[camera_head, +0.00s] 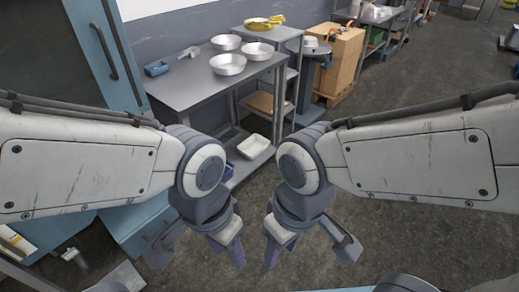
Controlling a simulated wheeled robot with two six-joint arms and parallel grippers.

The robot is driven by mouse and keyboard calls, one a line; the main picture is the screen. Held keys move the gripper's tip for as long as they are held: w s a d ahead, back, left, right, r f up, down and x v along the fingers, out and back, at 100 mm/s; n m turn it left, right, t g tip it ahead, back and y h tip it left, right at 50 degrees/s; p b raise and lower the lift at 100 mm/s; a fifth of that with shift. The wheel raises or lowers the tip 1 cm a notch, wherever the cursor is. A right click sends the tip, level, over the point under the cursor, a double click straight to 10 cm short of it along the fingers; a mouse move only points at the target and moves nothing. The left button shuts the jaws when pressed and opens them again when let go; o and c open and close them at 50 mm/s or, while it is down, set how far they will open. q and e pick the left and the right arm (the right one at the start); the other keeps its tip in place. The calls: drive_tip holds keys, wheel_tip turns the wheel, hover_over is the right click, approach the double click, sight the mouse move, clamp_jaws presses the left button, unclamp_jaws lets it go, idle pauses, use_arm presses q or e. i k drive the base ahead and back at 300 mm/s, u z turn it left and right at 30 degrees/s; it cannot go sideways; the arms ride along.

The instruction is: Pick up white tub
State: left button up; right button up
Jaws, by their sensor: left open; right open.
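The white tub (254,146) is a shallow rectangular container on the low shelf under the grey metal table (190,90). It shows in the head view just above the gap between my two arms. My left gripper (199,250) is open and empty, in front of the table and nearer to me than the tub. My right gripper (309,248) is open and empty, to the right of the left one and also apart from the tub. Part of the low shelf is hidden behind my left arm.
Several round metal pans (228,65) and a small blue tray (157,68) sit on the table top. A smaller stand with a yellow item (263,23) adjoins it. The floor (400,90) at right is clear.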

sight(255, 144)
drive_tip(key=z, duration=0.4)
drive_tip(key=i, duration=3.05)
drive_tip(key=u, duration=0.8)
